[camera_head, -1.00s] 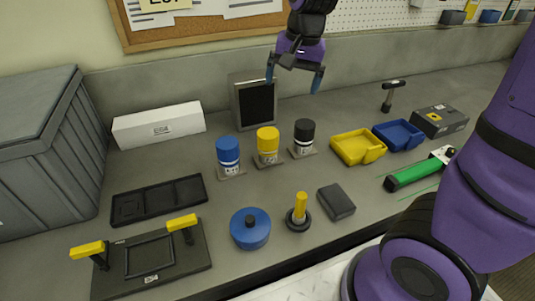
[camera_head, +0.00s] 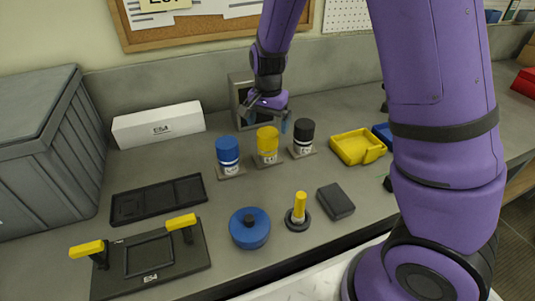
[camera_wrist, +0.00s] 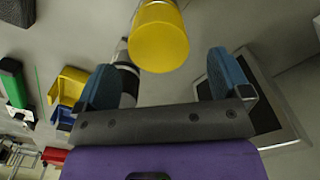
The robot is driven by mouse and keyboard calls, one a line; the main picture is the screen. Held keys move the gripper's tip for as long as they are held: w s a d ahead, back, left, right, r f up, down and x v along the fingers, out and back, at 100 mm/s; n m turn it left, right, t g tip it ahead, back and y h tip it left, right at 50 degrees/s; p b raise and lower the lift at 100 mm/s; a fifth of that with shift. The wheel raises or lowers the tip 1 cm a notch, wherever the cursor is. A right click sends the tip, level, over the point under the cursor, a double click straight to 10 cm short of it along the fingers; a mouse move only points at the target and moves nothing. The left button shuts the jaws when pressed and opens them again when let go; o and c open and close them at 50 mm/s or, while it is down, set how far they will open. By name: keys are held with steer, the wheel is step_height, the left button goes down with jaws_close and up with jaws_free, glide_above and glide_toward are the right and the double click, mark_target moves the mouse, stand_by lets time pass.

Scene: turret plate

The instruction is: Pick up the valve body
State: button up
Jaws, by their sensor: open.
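No label reads as valve body, so I cannot tell for sure which thing it is. Three capped cylinders stand upright in a row on small plates: a blue one (camera_head: 228,150), a yellow one (camera_head: 267,142) and a black one (camera_head: 303,134). My gripper (camera_head: 266,122) is open and empty, above and just behind the yellow cylinder. In the wrist view the yellow top (camera_wrist: 159,42) lies ahead of the gap between my open fingers (camera_wrist: 165,78), not between them. The black cylinder (camera_wrist: 127,82) is partly hidden behind the left finger there.
A dark-screened panel (camera_head: 236,92) stands close behind my gripper. A white box (camera_head: 158,124), black tray (camera_head: 159,200), blue round part (camera_head: 249,234), yellow post on a ring (camera_head: 299,212), dark block (camera_head: 336,202) and yellow bin (camera_head: 357,147) surround the row. My arm hides the right side.

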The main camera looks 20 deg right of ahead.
mark_target(267, 132)
steer(key=shift+s+a+f, duration=0.1)
steer(key=shift+f, duration=1.3)
steer(key=shift+s+a+f, duration=0.1)
steer(key=shift+f, duration=1.25)
steer(key=c, duration=1.6)
jaws_close()
steer(key=shift+r, duration=0.15)
